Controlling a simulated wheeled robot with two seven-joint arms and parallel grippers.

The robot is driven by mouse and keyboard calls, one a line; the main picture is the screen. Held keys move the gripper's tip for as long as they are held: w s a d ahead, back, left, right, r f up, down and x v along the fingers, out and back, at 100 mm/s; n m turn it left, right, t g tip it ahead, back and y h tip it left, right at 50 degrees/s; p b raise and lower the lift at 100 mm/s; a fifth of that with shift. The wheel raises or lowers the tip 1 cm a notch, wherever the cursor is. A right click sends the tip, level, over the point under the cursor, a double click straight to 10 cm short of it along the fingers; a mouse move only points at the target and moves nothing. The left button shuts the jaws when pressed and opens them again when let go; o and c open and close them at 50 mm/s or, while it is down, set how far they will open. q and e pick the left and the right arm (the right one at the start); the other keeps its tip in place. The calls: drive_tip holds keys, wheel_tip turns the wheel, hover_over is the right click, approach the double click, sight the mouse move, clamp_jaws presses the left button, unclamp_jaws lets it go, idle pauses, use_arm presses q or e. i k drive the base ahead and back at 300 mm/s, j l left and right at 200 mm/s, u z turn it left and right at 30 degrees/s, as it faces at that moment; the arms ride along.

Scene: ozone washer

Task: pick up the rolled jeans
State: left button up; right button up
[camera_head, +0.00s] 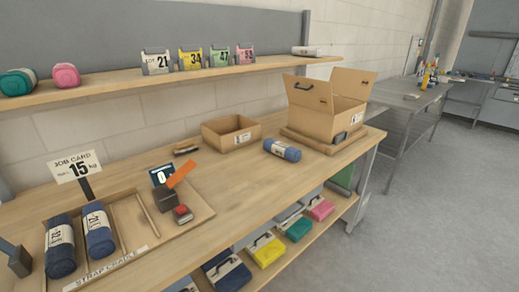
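A rolled pair of jeans (283,150), dark blue with a white paper band, lies on its side on the wooden bench, left of the large carton. Two similar dark blue rolls with numbered white bands lie side by side in the strap cradle at the lower left, the left roll (60,246) and the right roll (98,230). I cannot read the band on the roll by the carton. Neither of my grippers shows in the head view, and nothing is seen touching the rolls.
An open carton (322,122) stands at the bench's right end, with a small open box (232,141) behind left. A job card reading 15 (76,167), a counter showing 0 (162,175) and a red button (182,212) stand near the cradle. The bench middle is clear.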

sight(289, 152)
drive_tip(key=i+l, duration=0.15)
drive_tip(key=l, duration=0.2)
drive_tip(key=i+l+u, duration=0.1)
drive_tip(key=l, duration=0.3)
drive_tip(key=i+l, duration=0.2)
drive_tip(key=l, duration=0.15)
drive_tip(key=u, duration=0.05)
